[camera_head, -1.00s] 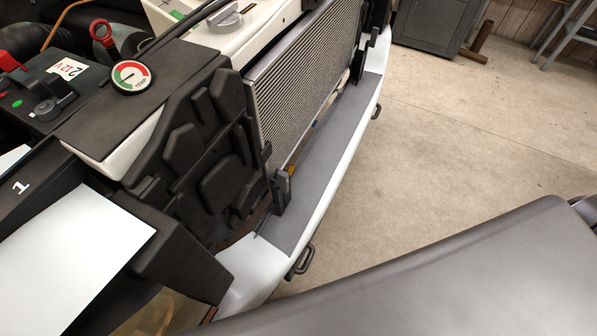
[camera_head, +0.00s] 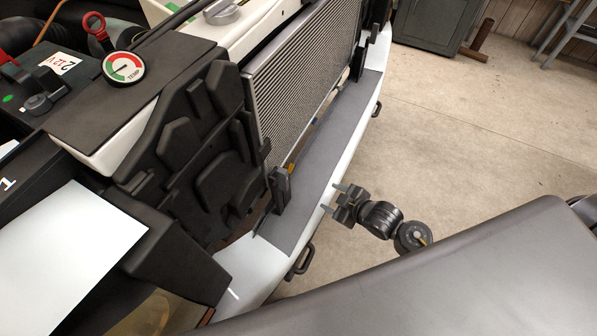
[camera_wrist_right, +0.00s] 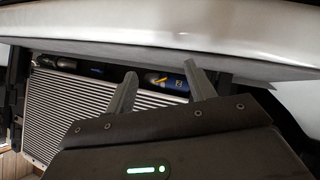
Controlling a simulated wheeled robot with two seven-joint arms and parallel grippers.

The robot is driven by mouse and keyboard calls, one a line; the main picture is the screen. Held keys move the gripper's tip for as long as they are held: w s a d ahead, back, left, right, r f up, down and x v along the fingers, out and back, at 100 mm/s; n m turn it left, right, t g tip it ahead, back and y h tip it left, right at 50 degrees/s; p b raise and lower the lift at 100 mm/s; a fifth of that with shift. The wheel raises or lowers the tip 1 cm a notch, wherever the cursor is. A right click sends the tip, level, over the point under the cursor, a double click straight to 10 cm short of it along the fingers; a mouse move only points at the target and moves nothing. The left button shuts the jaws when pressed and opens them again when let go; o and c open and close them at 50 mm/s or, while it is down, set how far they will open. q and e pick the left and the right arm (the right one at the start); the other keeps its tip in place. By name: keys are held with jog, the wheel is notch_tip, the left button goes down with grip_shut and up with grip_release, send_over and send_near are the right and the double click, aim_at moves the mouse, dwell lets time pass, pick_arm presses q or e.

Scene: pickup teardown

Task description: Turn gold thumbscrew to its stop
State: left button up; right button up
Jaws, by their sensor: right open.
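A small yellow spot (camera_head: 291,168) also shows in the head view at the radiator's lower edge. My right gripper (camera_head: 335,198) is open and empty, just outside the bumper. Its two fingers also show apart in the right wrist view (camera_wrist_right: 160,74). My left gripper is not in view.
The radiator (camera_head: 300,80) stands behind a grey ledge (camera_head: 325,160) and white bumper (camera_head: 362,135). Black brackets (camera_head: 280,188) edge the radiator. A tow loop (camera_head: 300,262) juts from the bumper.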

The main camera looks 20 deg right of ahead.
aim_at(289, 168)
jog(key=w+r+n+y, duration=0.1)
jog(key=w+r+n+t+y, duration=0.1)
jog(key=w, duration=0.1)
jog(key=shift+w+a+r+n+y, duration=0.1)
jog(key=shift+a+r+n+y, duration=0.2)
jog(key=shift+a+y, duration=0.1)
jog(key=shift+w+a+r+n+t+y, duration=0.15)
jog(key=shift+w+r+n+t+y, duration=0.15)
jog(key=shift+r+n+t+y, duration=0.1)
jog(key=x, duration=1)
jog(key=shift+w+a+f, duration=0.2)
jog(key=shift+w+f, duration=0.05)
jog(key=shift+c, duration=0.3)
